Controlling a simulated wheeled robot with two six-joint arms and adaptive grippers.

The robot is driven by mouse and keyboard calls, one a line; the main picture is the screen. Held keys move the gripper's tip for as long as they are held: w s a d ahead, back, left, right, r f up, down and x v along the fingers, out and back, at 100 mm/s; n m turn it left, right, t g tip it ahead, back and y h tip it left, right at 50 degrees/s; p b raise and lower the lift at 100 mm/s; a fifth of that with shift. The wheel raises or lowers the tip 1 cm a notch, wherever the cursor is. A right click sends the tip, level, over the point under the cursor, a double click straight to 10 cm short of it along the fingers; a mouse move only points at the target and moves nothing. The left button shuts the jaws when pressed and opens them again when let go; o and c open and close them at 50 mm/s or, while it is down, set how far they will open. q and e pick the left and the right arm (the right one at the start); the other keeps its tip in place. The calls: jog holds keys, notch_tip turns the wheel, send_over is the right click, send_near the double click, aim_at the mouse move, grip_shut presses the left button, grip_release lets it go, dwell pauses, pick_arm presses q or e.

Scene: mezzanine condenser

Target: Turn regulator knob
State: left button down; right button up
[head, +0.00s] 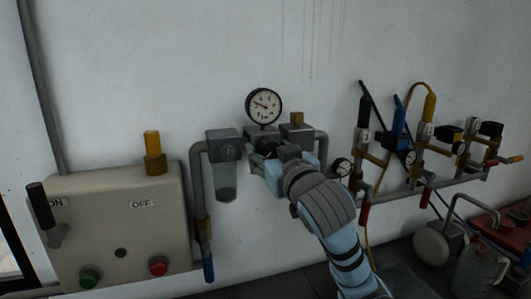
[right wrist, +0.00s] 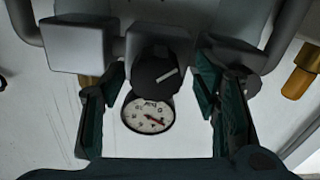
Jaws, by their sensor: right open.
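The regulator knob (right wrist: 154,72) is round and black with a white line on its face, and shows large in the right wrist view. In the head view the knob (head: 266,146) is partly visible below a round white pressure gauge (head: 264,104). The gauge also shows in the right wrist view (right wrist: 148,115). My right gripper (head: 272,166) is in front of the regulator. In the right wrist view its green-padded fingers (right wrist: 158,82) are spread, one on each side of the knob, with gaps between. My left gripper is not in view.
A filter bowl (head: 226,180) hangs left of the regulator on grey piping. A control box (head: 120,225) with a lever and buttons is farther left. Valves and gauges (head: 410,150) crowd the wall at right. A red bench (head: 500,222) stands at lower right.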

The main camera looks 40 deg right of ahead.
jog(key=shift+s+d+r, duration=0.1)
jog(key=shift+s+r, duration=0.05)
jog(key=shift+s, duration=0.3)
jog(key=c, duration=1.1)
jog(key=m, duration=0.2)
jog(key=shift+r+m, duration=0.1)
jog(key=shift+m, duration=0.2)
jog(key=shift+c, duration=0.2)
jog(key=o, duration=1)
jog(key=shift+o, duration=0.7)
jog(key=shift+w, duration=0.2)
notch_tip(320, 180, up, 10)
jog(key=shift+f, duration=0.1)
